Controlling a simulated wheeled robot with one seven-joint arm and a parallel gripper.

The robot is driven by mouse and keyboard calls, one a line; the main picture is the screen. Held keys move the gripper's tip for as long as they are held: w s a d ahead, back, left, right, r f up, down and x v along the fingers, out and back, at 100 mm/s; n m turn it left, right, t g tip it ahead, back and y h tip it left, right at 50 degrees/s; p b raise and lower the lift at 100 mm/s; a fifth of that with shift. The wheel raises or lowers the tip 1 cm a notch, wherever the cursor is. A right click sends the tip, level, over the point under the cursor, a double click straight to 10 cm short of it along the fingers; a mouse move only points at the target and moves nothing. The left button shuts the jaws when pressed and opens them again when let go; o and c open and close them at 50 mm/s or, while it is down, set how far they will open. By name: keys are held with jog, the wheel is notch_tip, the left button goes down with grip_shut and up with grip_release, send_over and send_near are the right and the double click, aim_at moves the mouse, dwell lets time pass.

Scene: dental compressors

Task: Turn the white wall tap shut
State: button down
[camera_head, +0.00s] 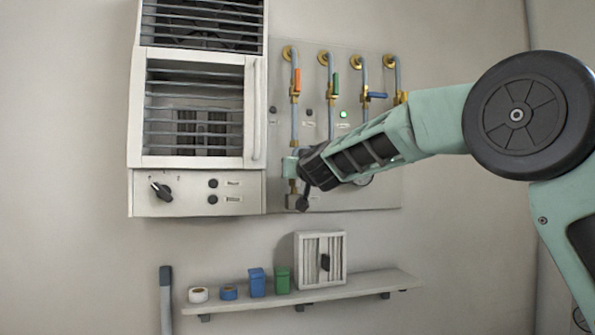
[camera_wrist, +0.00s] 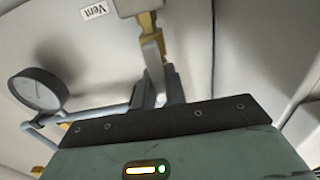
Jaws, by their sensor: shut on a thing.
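The white wall tap (camera_wrist: 152,58) shows in the wrist view as a pale lever on a brass fitting, under a "Vent" label. My gripper (camera_wrist: 160,85) is shut on this lever, its dark fingers close around the lever's near end. Its palm hides the space below. In the head view my gripper (camera_head: 291,168) is at the lower left of the pipe panel, in front of a pipe. The white lever cannot be made out there, as my wrist covers that spot.
On the panel (camera_head: 318,70) above are an orange tap (camera_head: 297,79), a green tap (camera_head: 336,84) and a blue tap (camera_head: 377,95). A round gauge (camera_wrist: 38,90) is beside my gripper. A white cabinet (camera_head: 255,110) stands left. A shelf (camera_head: 370,285) with small items is below.

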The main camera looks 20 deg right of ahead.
jog(key=shift+d+f+m+b, duration=0.55)
jog(key=shift+m+b, duration=0.6)
jog(key=shift+m, duration=1.8)
jog(key=shift+d+f+m+b, duration=0.6)
jog(key=shift+m+b, duration=0.5)
jog(key=shift+m, duration=1.8)
jog(key=shift+d+f+m+b, duration=0.55)
jog(key=shift+m+b, duration=0.6)
jog(key=shift+m, duration=1.8)
jog(key=shift+a, duration=0.1)
jog(key=c, duration=1.4)
grip_release()
jog(key=shift+c, duration=0.2)
jog(key=shift+s, duration=0.1)
jog(key=s+b, duration=0.3)
jog(key=s, duration=1.4)
jog(key=shift+s, duration=0.15)
